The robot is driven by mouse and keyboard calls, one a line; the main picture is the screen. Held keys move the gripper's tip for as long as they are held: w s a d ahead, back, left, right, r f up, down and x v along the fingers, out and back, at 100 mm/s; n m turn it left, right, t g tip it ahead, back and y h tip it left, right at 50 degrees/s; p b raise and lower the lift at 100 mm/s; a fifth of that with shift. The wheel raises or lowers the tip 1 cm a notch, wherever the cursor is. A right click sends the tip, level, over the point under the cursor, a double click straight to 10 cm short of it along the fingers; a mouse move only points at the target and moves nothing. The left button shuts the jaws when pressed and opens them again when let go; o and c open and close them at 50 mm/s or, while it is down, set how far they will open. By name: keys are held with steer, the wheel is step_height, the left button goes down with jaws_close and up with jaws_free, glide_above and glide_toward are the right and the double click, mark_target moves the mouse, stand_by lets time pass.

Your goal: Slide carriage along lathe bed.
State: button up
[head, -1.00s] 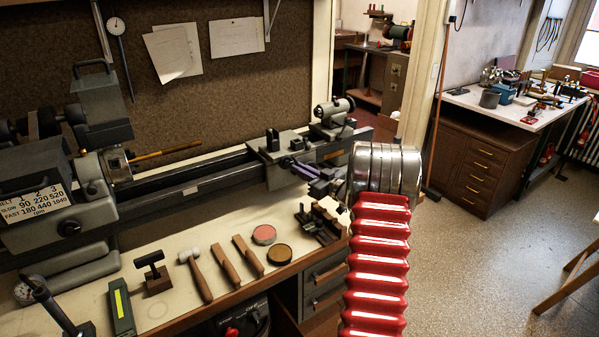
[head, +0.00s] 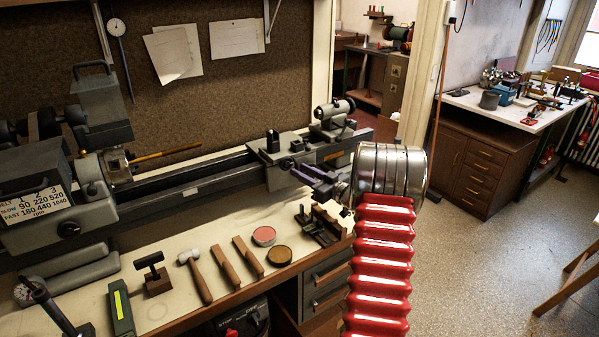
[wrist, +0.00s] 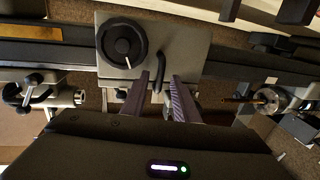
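The lathe carriage (head: 270,155) is a grey block on the long dark lathe bed (head: 210,178), near its right end and left of the tailstock (head: 333,115). In the wrist view the carriage (wrist: 190,45) shows a black handwheel (wrist: 122,43) and a curved black handle (wrist: 158,78). My gripper (head: 290,166) is at the carriage's front. In the wrist view my gripper (wrist: 166,77) is open, its fingers apart beside the handle. I cannot tell whether the fingers touch the handle.
The headstock (head: 90,185) is at the left end of the bed. The bench in front holds a mallet (head: 196,272), wooden tools (head: 225,266), two round tins (head: 264,236) and a dark fixture (head: 318,226). The bed between headstock and carriage is clear.

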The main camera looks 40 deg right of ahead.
steer(key=s, duration=1.2)
steer(key=shift+d, duration=0.45)
steer(key=w+a+r+g+h, duration=0.2)
steer(key=w+a+r+h, duration=0.2)
steer(key=w+a+r, duration=0.4)
steer(key=s+a+r+m+g+h, duration=0.2)
steer(key=s+a+r+g, duration=0.1)
steer(key=a+r, duration=0.35)
steer(key=s+a+f+g+y, duration=0.2)
steer(key=s+a+f+g, duration=0.1)
steer(key=s+a, duration=1)
steer(key=s+a+f+n+g+y, duration=0.1)
steer(key=s+a+f+g+y, duration=0.1)
steer(key=s+a, duration=1.1)
steer(key=a+f+g, duration=0.1)
steer(key=a+g, duration=0.1)
steer(key=a, duration=0.3)
steer(key=shift+s+f+y, duration=0.15)
steer(key=shift+s+y, duration=0.25)
